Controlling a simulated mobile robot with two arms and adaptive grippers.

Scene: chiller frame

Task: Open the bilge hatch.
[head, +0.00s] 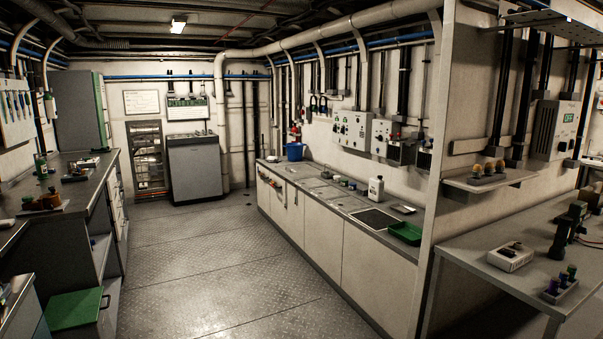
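I cannot make out a bilge hatch for certain in the head view. The floor (205,265) is grey patterned metal plate with thin seams running across it, and I see no clear handle or raised lid on it. Neither of my grippers is in view.
A long counter (330,235) with a blue bucket (295,151), white bottle (376,189) and green tray (405,233) lines the right. A workbench (75,185) and green-topped box (73,309) stand left. A grey cabinet (195,168) stands at the back. The middle aisle is clear.

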